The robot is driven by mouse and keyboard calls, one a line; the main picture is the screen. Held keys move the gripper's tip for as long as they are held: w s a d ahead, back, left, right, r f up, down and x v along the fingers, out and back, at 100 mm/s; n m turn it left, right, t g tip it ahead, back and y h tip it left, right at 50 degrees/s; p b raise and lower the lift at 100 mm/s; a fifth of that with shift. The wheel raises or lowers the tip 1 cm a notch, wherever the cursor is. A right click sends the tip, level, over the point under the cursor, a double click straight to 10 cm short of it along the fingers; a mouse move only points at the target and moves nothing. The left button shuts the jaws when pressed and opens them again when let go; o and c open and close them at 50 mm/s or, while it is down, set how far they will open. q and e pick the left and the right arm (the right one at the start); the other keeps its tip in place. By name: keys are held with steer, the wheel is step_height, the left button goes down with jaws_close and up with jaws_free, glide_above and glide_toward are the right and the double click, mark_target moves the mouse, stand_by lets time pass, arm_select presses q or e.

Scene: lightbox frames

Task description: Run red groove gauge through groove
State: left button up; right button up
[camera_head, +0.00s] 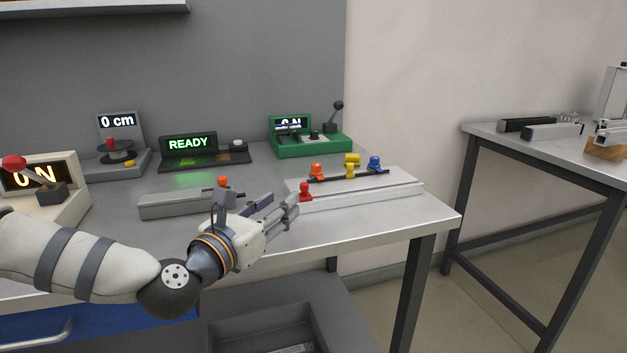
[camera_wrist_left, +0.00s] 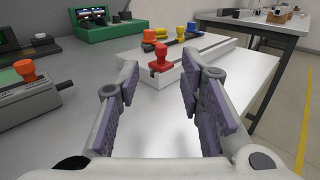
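The red groove gauge (camera_head: 305,193) stands upright at the near left end of the long light-grey grooved block (camera_head: 380,196). In the left wrist view the red gauge (camera_wrist_left: 160,60) shows ahead, in line with the gap between my fingers. The block (camera_wrist_left: 205,62) runs away to the right behind it. My left gripper (camera_head: 284,206) is open and empty, a little left of the red gauge and not visibly around it. Its two fingers (camera_wrist_left: 160,78) stand wide apart in the wrist view. Whether the gauge's foot sits in the groove is too small to tell. My right gripper is not in view.
Orange (camera_head: 317,170), yellow (camera_head: 350,171) and blue (camera_head: 375,163) gauges stand on a dark strip along the block's back. A grey fixture with an orange knob (camera_head: 223,182) lies left. A green device (camera_head: 310,145) stands behind. The tabletop's front right corner (camera_head: 425,218) is clear.

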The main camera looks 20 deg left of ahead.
mark_target(302, 185)
arm_select(q)
steer(key=w, duration=0.3)
steer(key=w+d, duration=0.1)
steer(key=w, duration=0.2)
steer(key=w+d, duration=0.1)
steer(key=w, duration=0.2)
steer(key=shift+w, duration=0.4)
jaws_close()
